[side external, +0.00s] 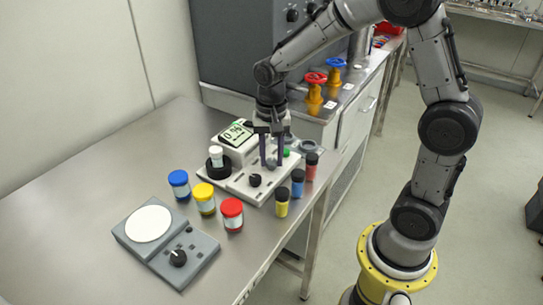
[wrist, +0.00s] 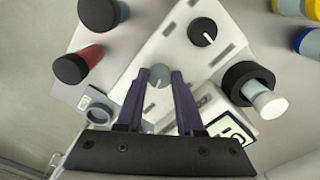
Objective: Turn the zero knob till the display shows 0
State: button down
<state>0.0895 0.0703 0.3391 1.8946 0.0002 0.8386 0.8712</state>
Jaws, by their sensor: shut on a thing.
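The white instrument (side external: 232,178) stands on the steel bench with a tilted display (side external: 236,133); its dark characters are too small to read surely. The display shows partly in the wrist view (wrist: 232,128), cut off by my gripper. My gripper (side external: 271,163) points down over the instrument. In the wrist view my gripper (wrist: 161,75) has its two dark fingers on either side of a grey round knob (wrist: 159,74) with a white pointer line, shut on it. A black knob (wrist: 202,31) with a white line sits apart on the same instrument, also seen in the side view (side external: 255,180).
A white-capped vial (side external: 216,152) stands in a black ring on the instrument. Small vials (side external: 297,183) stand along its right; larger capped jars (side external: 205,199) stand in front. A grey plate device (side external: 165,240) lies nearer. Orange valves (side external: 313,95) stand behind. The bench's left is clear.

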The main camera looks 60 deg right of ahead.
aim_at(271, 161)
jog(key=c, duration=0.5)
grip_release()
jog(key=shift+c, duration=0.2)
jog(key=shift+r, duration=0.1)
notch_tip(271, 161, up, 14)
